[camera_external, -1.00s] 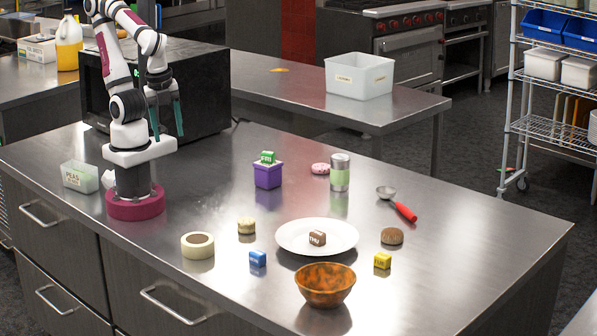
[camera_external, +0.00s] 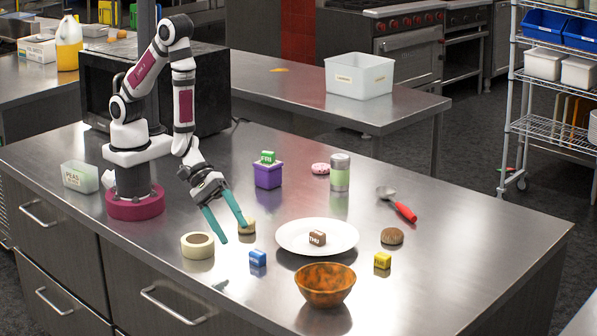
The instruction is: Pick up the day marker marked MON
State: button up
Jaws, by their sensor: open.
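Small lettered day blocks are spread over the steel counter. A blue block (camera_external: 257,258) lies at the front, its lettering too small to read surely. A brown block marked THU (camera_external: 317,238) is on the white plate. A yellow block (camera_external: 382,260) is right of the bowl, its label unclear. A green block (camera_external: 267,157) sits on a purple box, its lettering hard to read. I cannot tell which block reads MON. My gripper (camera_external: 228,234) is open and empty, teal fingers pointing down, to the upper left of the blue block and apart from it.
The white plate (camera_external: 290,248), wooden bowl (camera_external: 325,284), purple box (camera_external: 267,177), tin (camera_external: 340,172) and red-handled scoop (camera_external: 397,204) stand farther right.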

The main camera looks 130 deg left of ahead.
aim_at(253, 250)
jog(key=f+n+t, duration=0.1)
jog(key=n, duration=0.3)
jog(key=a+f+n+t, duration=0.1)
jog(key=n, duration=0.3)
jog(key=s+a+f+n+t+y, duration=0.1)
jog(key=n, duration=0.3)
jog(key=shift+a+f+n, duration=0.1)
jog(key=shift+f+n, duration=0.2)
jog(key=shift+f, duration=0.1)
jog(key=shift+w+a+f+n, duration=0.15)
jog(key=shift+a+n, duration=0.1)
jog(key=shift+n, duration=0.35)
jog(key=x, duration=0.7)
jog(key=shift+w+a, duration=0.1)
jog(key=shift+a, duration=0.1)
grip_shut()
